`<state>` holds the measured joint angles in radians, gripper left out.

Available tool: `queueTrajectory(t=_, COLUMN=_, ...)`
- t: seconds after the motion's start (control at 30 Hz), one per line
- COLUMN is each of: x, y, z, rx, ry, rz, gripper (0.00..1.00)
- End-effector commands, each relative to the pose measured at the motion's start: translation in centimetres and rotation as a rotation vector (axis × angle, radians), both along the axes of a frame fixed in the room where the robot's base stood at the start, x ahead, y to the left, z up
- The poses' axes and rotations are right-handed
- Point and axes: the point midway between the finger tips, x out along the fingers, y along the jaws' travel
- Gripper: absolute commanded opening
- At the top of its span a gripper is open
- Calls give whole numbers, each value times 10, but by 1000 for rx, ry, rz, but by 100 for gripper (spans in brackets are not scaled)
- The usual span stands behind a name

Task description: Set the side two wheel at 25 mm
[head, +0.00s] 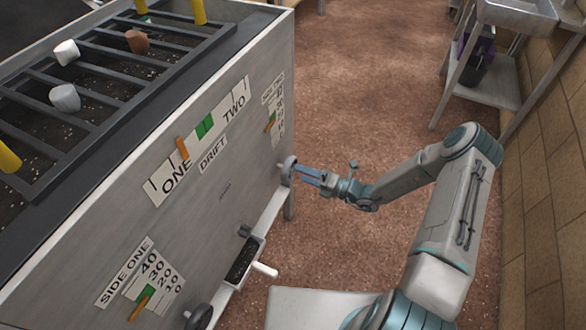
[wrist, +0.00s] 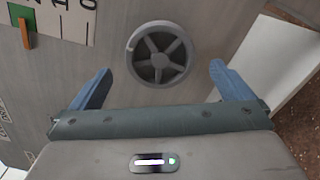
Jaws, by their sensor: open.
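The side two wheel (head: 288,168) is a grey spoked handwheel on the right end of the machine's front panel. In the wrist view the wheel (wrist: 159,52) faces me between my fingers, a little beyond their tips. My gripper (head: 308,173) is open and empty in front of it; the blue fingers (wrist: 161,84) are apart on either side, and I see no contact. The side two scale (head: 277,118) is above the wheel, with a green band and an orange pointer (head: 269,127).
The drift scale (head: 204,128) and side one scale (head: 145,282) are on the same panel. A dark side one wheel (head: 200,316) and a white-handled crank (head: 264,270) stick out lower down. A steel sink stand (head: 507,60) is at the back right. Open floor lies behind my arm.

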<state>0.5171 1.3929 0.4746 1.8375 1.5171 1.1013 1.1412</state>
Motion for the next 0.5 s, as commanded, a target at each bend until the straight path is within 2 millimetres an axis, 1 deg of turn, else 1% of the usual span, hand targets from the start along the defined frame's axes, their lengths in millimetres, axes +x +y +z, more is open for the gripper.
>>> queueTrajectory(t=0.3, x=0, y=0, z=1, rx=119, ry=329, rz=0, gripper=100)
queueTrajectory(t=0.4, x=0, y=0, z=0, rx=151, ry=417, rz=0, gripper=100)
queueTrajectory(t=0.5, x=0, y=0, z=0, rx=170, ry=469, rz=0, gripper=100)
